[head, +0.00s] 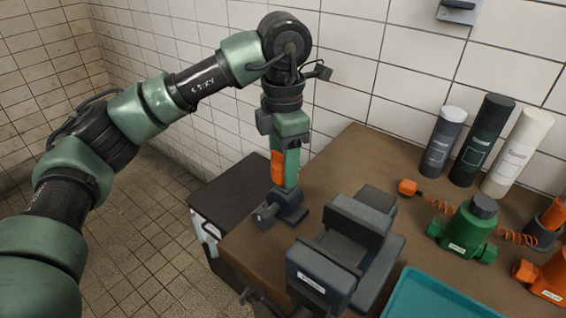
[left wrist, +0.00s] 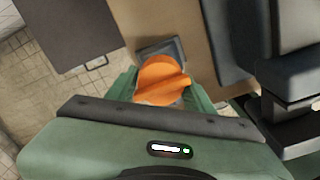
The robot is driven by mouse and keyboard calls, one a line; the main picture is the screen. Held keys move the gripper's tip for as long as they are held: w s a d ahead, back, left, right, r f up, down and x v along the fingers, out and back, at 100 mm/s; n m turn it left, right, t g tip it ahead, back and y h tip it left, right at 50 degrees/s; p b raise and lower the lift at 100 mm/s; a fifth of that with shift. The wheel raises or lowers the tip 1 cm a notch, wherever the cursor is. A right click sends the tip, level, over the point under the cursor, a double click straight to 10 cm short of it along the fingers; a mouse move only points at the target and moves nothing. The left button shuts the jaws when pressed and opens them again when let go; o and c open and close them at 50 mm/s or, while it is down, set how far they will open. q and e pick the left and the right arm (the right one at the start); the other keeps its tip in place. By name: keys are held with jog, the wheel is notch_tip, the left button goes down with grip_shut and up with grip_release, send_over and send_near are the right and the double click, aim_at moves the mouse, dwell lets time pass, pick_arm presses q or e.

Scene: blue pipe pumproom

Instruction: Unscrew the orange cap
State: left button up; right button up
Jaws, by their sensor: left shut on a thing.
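The orange cap (head: 277,167) is between the fingers of my left gripper (head: 284,172), above a dark grey fitting (head: 286,208) near the left edge of the wooden table. In the left wrist view the orange cap (left wrist: 160,80) shows with a ridge across its top, and the green fingers of my left gripper (left wrist: 161,92) are on both sides of it. My left gripper points down and is shut on the cap. The fingers hide the cap's lower part, so I cannot tell whether it is still seated on the fitting. My right gripper is not in view.
A large grey vise (head: 345,240) stands right of the fitting. A teal tray (head: 440,296) lies at the front right. A green valve body (head: 468,232), orange fittings and several canisters (head: 480,140) stand to the right. A dark cabinet (head: 235,190) adjoins the table's left side.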

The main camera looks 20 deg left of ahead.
pick_arm(q)
jog(key=shift+r, duration=0.1)
jog(key=shift+d+r+p, duration=0.1)
jog(key=shift+r+p, duration=0.4)
jog(key=shift+r, duration=0.25)
jog(key=shift+r+p, duration=2.15)
jog(key=shift+r, duration=0.75)
jog(key=shift+f, duration=0.1)
